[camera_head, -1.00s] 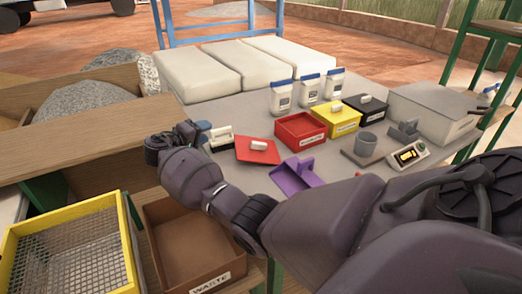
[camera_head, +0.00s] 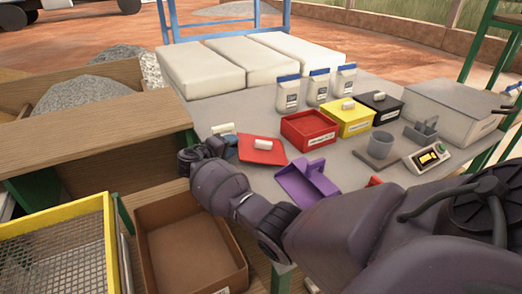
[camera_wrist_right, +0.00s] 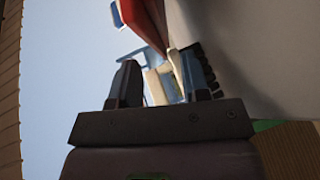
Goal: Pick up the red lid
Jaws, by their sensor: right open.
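The red lid (camera_head: 262,150) lies flat on the grey table, with a white handle on top. The open red box (camera_head: 308,129) stands just behind it to the right. My right gripper (camera_head: 190,158) is at the table's left edge, left of the lid and apart from it; its jaws are small and partly hidden there. In the right wrist view my right gripper (camera_wrist_right: 157,75) is open, with its fingers spread. A red edge (camera_wrist_right: 148,22), probably the lid, shows beyond the fingers. My left gripper is not in view.
A white and blue brush-like tool (camera_head: 222,130) lies close by the gripper, left of the lid. A purple scoop (camera_head: 306,182) lies right of the lid. The yellow box (camera_head: 350,119) and black box (camera_head: 381,107) stand behind. A brown waste bin (camera_head: 190,245) is below the arm.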

